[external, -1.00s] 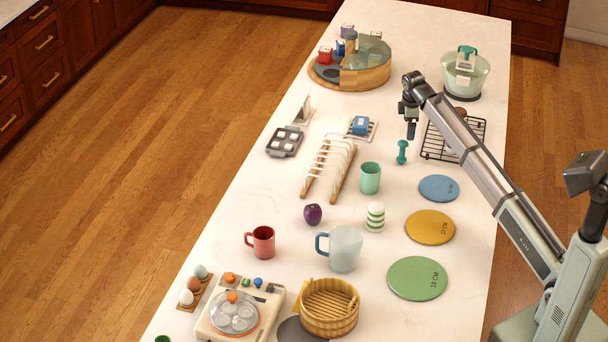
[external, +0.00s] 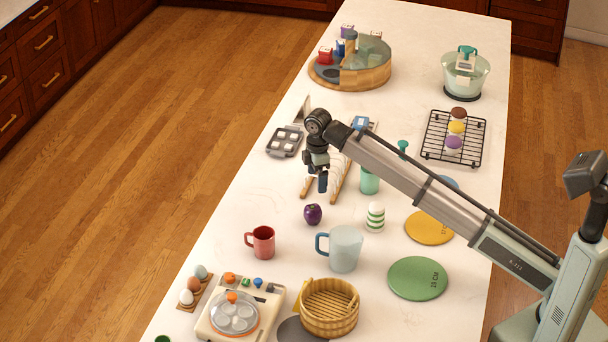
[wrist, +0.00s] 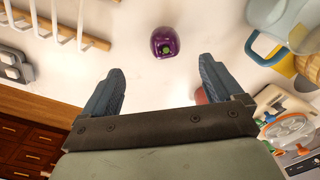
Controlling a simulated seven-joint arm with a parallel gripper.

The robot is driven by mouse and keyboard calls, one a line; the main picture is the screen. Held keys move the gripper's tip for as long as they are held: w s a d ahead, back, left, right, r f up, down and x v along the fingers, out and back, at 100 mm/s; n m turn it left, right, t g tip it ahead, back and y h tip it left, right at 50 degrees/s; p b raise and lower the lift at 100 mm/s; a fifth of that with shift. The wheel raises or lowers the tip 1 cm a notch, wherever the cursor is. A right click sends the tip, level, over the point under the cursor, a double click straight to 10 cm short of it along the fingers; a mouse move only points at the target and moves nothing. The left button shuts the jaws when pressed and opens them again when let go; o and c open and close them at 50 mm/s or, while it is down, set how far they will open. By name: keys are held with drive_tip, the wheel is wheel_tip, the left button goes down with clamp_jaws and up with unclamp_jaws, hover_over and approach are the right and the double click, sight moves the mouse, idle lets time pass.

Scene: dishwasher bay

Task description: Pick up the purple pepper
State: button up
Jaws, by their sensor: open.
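The purple pepper (external: 312,214) sits on the white counter, between the red mug and the wooden rack. It is small, round and dark purple with a green stem. My gripper (external: 322,184) is above the counter, a little up the picture from the pepper. In the wrist view the pepper (wrist: 165,42) lies beyond the fingertips, near the top middle, apart from both fingers. My gripper (wrist: 162,80) is open there, with nothing between its two blue-grey fingers.
Near the pepper stand a red mug (external: 263,242), a pale blue pitcher (external: 346,250), a green-striped egg-shaped item (external: 375,218) and a green cup (external: 369,183). A wooden rack with white wires (external: 343,178) lies just behind my gripper. Counter left of the pepper is clear.

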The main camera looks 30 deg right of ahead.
drive_tip(key=s+a, duration=0.1)
drive_tip(key=a, duration=0.1)
hover_over(313, 209)
drive_tip(key=f, duration=0.5)
drive_tip(key=s+f, duration=0.1)
drive_tip(key=f, duration=0.1)
drive_tip(key=shift+f, duration=0.4)
drive_tip(key=shift+w+f, duration=0.25)
drive_tip(key=shift+f, duration=1.25)
drive_tip(key=shift+w+f, duration=0.2)
drive_tip(key=shift+f, duration=1.25)
drive_tip(key=c, duration=1.2)
drive_tip(key=shift+o, duration=0.2)
